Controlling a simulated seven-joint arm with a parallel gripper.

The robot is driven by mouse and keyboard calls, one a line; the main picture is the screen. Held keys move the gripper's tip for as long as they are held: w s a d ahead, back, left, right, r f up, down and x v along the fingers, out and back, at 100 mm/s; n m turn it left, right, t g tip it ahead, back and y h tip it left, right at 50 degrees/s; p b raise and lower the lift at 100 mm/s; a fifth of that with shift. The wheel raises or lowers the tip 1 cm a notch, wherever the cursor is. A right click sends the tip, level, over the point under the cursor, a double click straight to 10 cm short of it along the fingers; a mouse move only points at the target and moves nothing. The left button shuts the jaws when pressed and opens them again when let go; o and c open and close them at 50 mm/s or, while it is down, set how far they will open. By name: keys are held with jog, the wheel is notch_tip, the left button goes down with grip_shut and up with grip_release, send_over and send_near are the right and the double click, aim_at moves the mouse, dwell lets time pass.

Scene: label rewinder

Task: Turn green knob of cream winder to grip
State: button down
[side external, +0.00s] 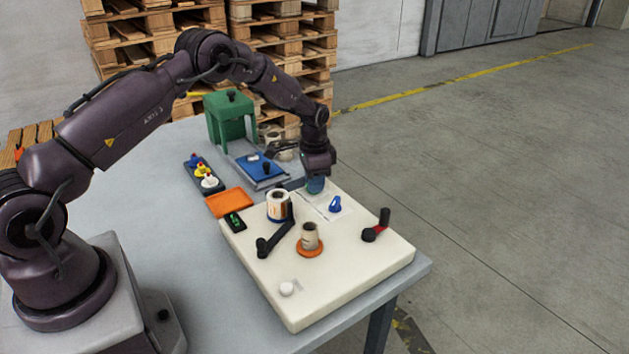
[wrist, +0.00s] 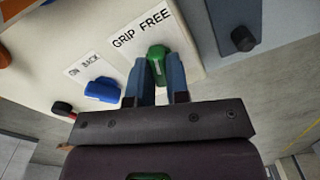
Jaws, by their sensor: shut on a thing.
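The cream winder (side external: 345,275) is a flat board on the grey table. Its green knob (wrist: 157,54) sits beside a white label reading GRIP FREE (wrist: 141,27) in the wrist view. My gripper (wrist: 158,72) has its two blue fingers on either side of the green knob and is shut on it. In the side view my gripper (side external: 316,186) points down at the far edge of the winder, and the knob is mostly hidden there. I cannot tell for sure which word the knob points to.
A blue knob (side external: 335,204) stands close by, near a label reading ON BACK (wrist: 90,65). A red-and-black crank (side external: 376,226), a label roll (side external: 277,205) and a black crank arm (side external: 274,235) stand on the winder. A blue device (side external: 262,168) lies behind.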

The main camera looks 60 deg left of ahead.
jog(key=n, duration=0.5)
jog(key=shift+n, duration=0.3)
jog(key=n, duration=0.5)
jog(key=shift+r, duration=0.1)
jog(key=shift+n, duration=0.3)
jog(key=c, duration=1.1)
grip_release()
notch_tip(320, 180, up, 13)
